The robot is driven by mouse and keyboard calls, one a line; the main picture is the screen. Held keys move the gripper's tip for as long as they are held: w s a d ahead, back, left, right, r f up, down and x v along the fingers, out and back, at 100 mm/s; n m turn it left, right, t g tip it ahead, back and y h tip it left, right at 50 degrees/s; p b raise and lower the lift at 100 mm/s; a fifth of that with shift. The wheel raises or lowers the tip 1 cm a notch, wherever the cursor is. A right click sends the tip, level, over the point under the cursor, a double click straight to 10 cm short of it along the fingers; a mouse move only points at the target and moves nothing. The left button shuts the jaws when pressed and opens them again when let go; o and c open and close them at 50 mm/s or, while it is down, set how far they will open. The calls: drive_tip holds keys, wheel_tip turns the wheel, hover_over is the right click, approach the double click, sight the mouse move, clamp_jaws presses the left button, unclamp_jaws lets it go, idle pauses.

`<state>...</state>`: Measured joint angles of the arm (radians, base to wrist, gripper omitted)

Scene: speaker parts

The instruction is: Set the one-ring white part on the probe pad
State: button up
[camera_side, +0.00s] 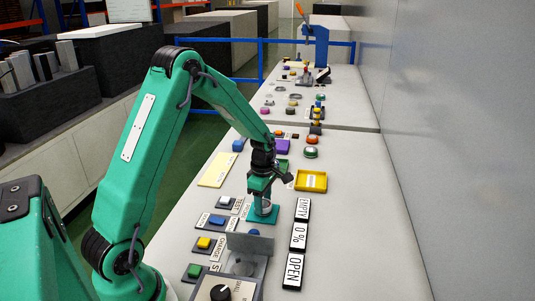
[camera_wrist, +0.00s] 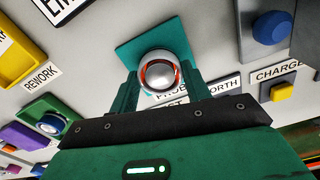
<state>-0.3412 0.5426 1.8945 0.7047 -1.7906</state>
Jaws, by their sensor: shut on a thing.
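My gripper (camera_wrist: 163,90) is shut on a rounded white-grey part (camera_wrist: 160,72) with a red-orange ring, one finger on each side of it. In the side view my gripper (camera_side: 263,205) points straight down over the teal pad (camera_side: 252,219), with the part low between the fingers. I cannot tell whether the part touches the pad. Only one ring shows.
A yellow tray (camera_side: 311,181) labelled REWORK stands behind to the right. Several button boxes (camera_side: 205,244) stand at the left, and a grey bracket (camera_side: 249,246) stands close in front of the pad. A green pad with a domed part (camera_wrist: 48,125) lies nearby.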

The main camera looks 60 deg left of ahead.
drive_tip(key=shift+f, duration=0.25)
drive_tip(key=o, duration=1.3)
drive_tip(key=shift+r, duration=3.9)
